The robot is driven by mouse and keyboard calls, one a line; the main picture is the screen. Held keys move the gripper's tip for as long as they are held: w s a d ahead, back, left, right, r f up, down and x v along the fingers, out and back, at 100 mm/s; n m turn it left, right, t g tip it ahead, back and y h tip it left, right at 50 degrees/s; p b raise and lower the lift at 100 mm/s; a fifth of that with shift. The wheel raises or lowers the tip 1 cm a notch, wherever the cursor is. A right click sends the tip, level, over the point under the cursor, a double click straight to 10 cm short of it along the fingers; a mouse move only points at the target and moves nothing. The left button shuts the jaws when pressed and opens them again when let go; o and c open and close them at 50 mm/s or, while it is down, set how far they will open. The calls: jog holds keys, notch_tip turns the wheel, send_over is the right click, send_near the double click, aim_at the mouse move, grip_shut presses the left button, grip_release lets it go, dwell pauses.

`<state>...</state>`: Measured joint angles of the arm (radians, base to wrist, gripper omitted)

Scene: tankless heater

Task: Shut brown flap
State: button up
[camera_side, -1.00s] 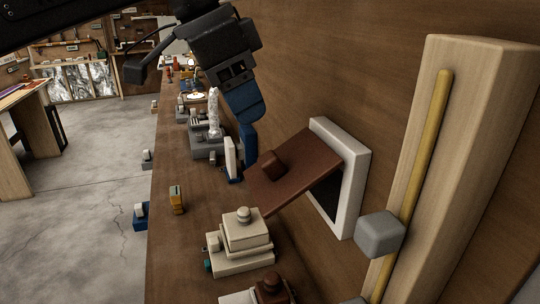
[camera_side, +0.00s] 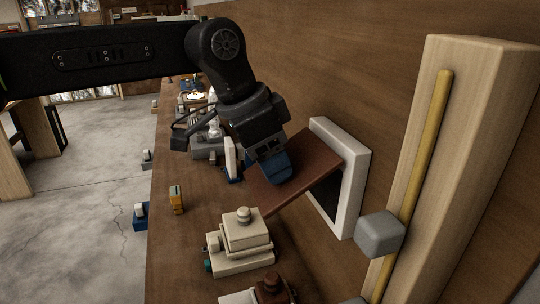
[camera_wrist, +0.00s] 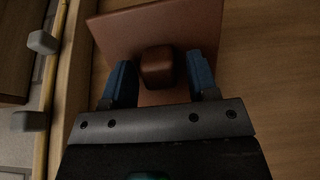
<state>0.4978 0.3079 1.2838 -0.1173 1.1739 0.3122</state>
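The brown flap (camera_side: 308,165) stands tilted open, hinged on a white frame (camera_side: 352,195) with a dark opening behind it. My gripper (camera_side: 281,178) is at the flap's outer face and hides the flap's knob in the side view. In the wrist view the flap (camera_wrist: 200,30) lies ahead, and its brown knob (camera_wrist: 157,67) sits between the two blue fingers of my gripper (camera_wrist: 160,82). The fingers are spread, with a gap on both sides of the knob. I cannot tell whether a fingertip touches the flap.
A cream stepped block (camera_side: 240,245) stands just below the flap. A wooden post with a yellow rod (camera_side: 427,150) and a grey slider block (camera_side: 381,234) is at the right. Several small fixtures line the panel at the left. The panel right of the flap in the wrist view is clear.

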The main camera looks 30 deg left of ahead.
grip_shut()
